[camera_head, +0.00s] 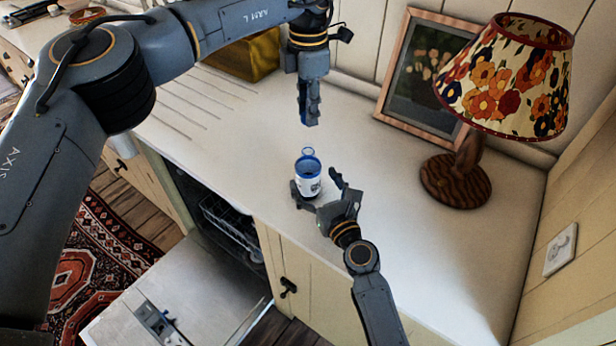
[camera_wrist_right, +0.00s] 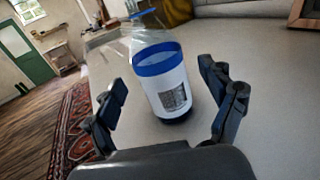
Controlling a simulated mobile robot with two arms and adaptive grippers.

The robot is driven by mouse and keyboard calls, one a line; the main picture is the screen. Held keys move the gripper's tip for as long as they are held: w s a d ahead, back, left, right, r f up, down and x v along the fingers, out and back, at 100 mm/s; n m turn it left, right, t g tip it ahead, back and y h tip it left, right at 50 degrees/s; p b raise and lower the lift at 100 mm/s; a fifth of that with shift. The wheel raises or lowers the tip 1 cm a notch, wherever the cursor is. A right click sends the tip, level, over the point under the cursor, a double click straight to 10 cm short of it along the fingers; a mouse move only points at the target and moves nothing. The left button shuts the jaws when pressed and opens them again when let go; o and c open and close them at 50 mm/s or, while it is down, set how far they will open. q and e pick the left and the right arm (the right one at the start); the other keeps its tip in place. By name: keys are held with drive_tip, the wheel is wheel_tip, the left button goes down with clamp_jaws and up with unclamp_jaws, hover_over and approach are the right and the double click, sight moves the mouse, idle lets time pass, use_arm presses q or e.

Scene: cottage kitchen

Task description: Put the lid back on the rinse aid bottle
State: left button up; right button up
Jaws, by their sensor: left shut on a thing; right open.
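The rinse aid bottle (camera_head: 309,185) stands upright on the counter, white-labelled with a blue band and a clear upper part. It also shows in the right wrist view (camera_wrist_right: 165,85), with blue at its top edge. My right gripper (camera_head: 318,190) is open, one finger on either side of the bottle, with visible gaps in the wrist view. My left gripper (camera_head: 310,118) points down above the bottle, apart from it. It is shut on a small blue piece, seemingly the lid (camera_head: 303,118), mostly hidden by the fingers.
A floral-shaded lamp (camera_head: 458,175) and a framed picture (camera_head: 385,110) stand at the right back of the counter (camera_head: 410,235). A yellow container (camera_head: 238,62) is at the back. Below the front edge, a dishwasher door (camera_head: 175,290) hangs open. The counter around the bottle is clear.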

sight(313, 180)
drive_tip(key=shift+x, duration=1.95)
drive_tip(key=shift+c, duration=0.2)
clamp_jaws()
use_arm(q)
drive_tip(key=shift+f, duration=2.5)
drive_tip(key=shift+f, duration=0.85)
drive_tip(key=shift+f, duration=0.6)
